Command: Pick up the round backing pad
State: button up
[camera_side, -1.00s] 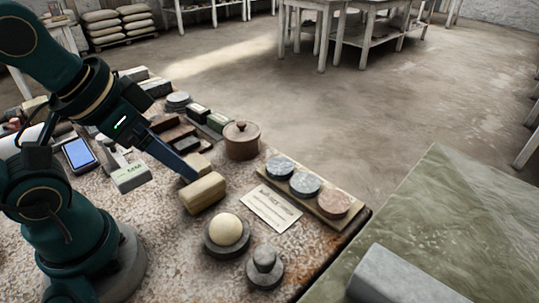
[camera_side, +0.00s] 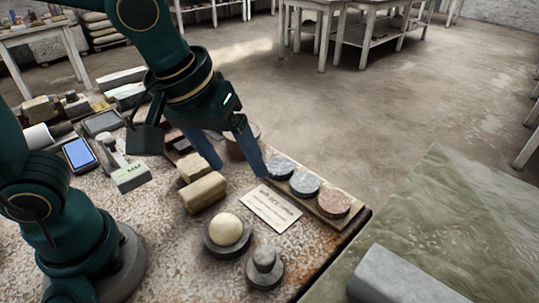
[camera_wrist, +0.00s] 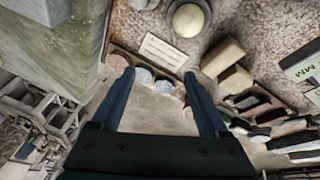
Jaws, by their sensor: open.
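Several round things are in view, and I cannot tell for sure which is the backing pad. A grey disc with a knob (camera_side: 265,267) stands at the table's front, and three flat discs lie on a wooden board: a grey-blue one (camera_side: 279,168), another grey-blue one (camera_side: 305,185) and a pinkish one (camera_side: 334,204). In the wrist view the board's discs (camera_wrist: 143,77) lie around and between my fingertips. My gripper (camera_side: 240,170) is open and empty above the table, by the board's left end.
A pale sphere (camera_side: 226,229) rests in a dark round holder near the front. A printed card (camera_side: 270,207) lies beside the board (camera_side: 345,221). Tan blocks (camera_side: 204,194) and a phone (camera_side: 79,155) lie to the left. The table edge runs just right of the board.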

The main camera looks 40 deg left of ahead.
aim_at(264, 254)
jog(key=d+f+m+g, duration=0.1)
jog(key=d+f, duration=0.1)
jog(key=s+d+f, duration=0.1)
jog(key=d+f, duration=0.2)
jog(key=s+d+f+m+g+y, duration=0.1)
jog(key=d+f, duration=0.2)
jog(key=shift+s+m+g, duration=0.25)
jog(key=shift+m+g, duration=0.05)
jog(key=shift+w+f, duration=0.15)
jog(key=shift+f, duration=1.05)
jog(key=shift+w+f, duration=0.15)
jog(key=shift+f, duration=1)
grip_shut()
